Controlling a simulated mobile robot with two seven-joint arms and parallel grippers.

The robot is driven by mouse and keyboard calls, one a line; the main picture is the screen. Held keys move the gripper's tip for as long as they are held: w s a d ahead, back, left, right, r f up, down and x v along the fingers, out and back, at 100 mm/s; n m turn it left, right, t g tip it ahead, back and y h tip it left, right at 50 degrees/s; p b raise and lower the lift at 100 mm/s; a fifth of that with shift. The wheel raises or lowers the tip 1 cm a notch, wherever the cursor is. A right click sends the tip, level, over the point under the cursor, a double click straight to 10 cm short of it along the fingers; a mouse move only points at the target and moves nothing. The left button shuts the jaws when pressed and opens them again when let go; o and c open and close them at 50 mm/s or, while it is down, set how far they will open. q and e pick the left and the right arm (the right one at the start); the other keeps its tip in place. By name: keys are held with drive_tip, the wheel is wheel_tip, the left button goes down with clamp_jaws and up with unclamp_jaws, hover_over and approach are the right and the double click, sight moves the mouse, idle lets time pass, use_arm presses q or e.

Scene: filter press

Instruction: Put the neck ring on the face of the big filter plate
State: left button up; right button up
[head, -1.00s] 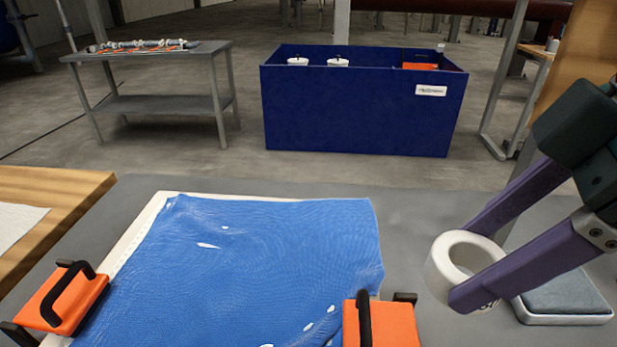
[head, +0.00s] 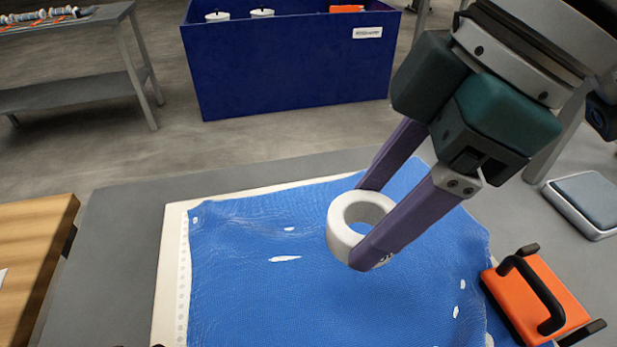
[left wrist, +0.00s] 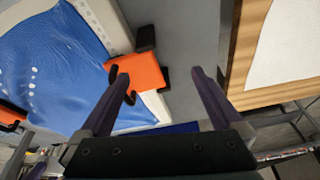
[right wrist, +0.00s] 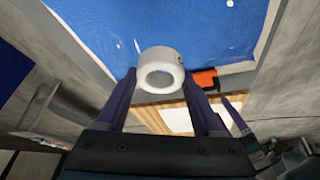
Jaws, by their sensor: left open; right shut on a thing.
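The neck ring (head: 340,232) is a thick white ring. My right gripper (head: 366,225) is shut on it, one purple finger on each side, and holds it over the blue cloth. The ring also shows between the fingers in the right wrist view (right wrist: 160,57). The big filter plate (head: 172,265) is white with a row of small holes along its left edge. A wrinkled blue cloth (head: 290,300) with several pale slits covers most of its face. My left gripper (left wrist: 165,85) is open and empty, and shows only in the left wrist view, near an orange clamp.
An orange clamp with black handles (head: 548,290) sits at the plate's right edge, another (left wrist: 136,72) at its other side. A grey pad (head: 590,200) lies at right. A blue bin (head: 285,70) and a grey side table (head: 75,95) stand behind.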

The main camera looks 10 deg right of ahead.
use_arm(q)
wheel_tip(320, 180, down, 2)
drive_tip(key=shift+d+f+b, duration=0.1)
drive_tip(key=shift+b, duration=0.7)
use_arm(e)
wheel_tip(320, 180, down, 10)
drive_tip(key=shift+r, duration=0.1)
use_arm(q)
drive_tip(key=shift+a+f+b, duration=0.2)
drive_tip(key=shift+f+b, duration=0.3)
use_arm(e)
drive_tip(key=shift+f, duration=2.25)
use_arm(q)
drive_tip(key=shift+f, duration=0.25)
use_arm(e)
drive_tip(key=shift+f, duration=0.65)
use_arm(q)
drive_tip(key=shift+d, duration=0.15)
use_arm(e)
drive_tip(key=o, duration=1.3)
drive_tip(key=shift+o, duration=0.2)
